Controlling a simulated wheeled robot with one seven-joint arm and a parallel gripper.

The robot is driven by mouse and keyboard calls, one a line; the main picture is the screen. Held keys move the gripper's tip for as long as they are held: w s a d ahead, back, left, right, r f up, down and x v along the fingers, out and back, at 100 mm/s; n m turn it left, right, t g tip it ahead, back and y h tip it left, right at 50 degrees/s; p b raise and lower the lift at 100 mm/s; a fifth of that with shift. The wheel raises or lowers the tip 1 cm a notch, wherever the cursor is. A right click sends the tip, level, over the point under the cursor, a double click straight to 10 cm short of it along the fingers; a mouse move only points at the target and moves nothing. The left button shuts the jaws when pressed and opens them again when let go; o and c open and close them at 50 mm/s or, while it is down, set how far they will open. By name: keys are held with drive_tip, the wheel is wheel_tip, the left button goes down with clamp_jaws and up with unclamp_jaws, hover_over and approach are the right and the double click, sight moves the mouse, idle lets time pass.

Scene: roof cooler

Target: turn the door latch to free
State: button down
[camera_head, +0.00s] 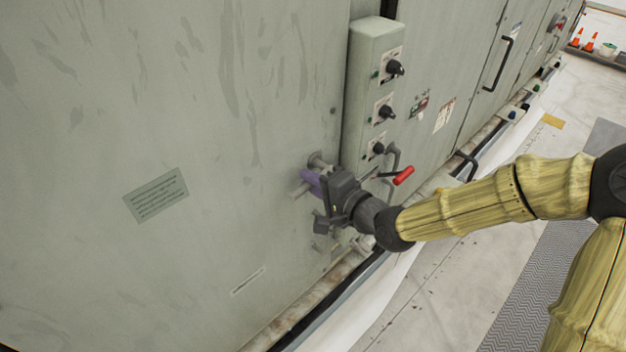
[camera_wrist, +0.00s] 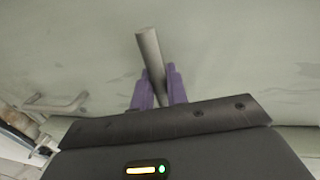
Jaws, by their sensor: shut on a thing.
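The door latch (camera_wrist: 150,55) is a grey round bar that stands out between my fingers in the wrist view. In the head view a grey part of the latch (camera_head: 318,160) shows at the door face, just above my gripper. My gripper (camera_head: 310,182) has purple fingertips and is shut on the latch bar. In the wrist view my gripper (camera_wrist: 158,88) has one finger on each side of the bar, which tilts with its free end up and left. The wide grey-green door (camera_head: 230,110) lies behind it. My fingers and wrist hide part of the latch.
A control box (camera_head: 370,85) with several black knobs stands just right of the latch. A red-handled lever (camera_head: 403,176) and a grey bent handle (camera_head: 394,155) are close to my wrist. The floor (camera_head: 420,285) in front is mostly clear. Orange cones (camera_head: 590,42) stand far off.

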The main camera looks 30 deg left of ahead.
drive_tip(key=shift+w, duration=0.1)
drive_tip(key=c, duration=1.5)
unclamp_jaws()
drive_tip(key=shift+o, duration=0.2)
drive_tip(key=shift+d, duration=0.1)
drive_tip(key=b+v, duration=0.4)
drive_tip(key=v, duration=1.3)
drive_tip(key=shift+b, duration=0.3)
drive_tip(key=shift+w+d, duration=0.1)
drive_tip(key=shift+d, duration=0.05)
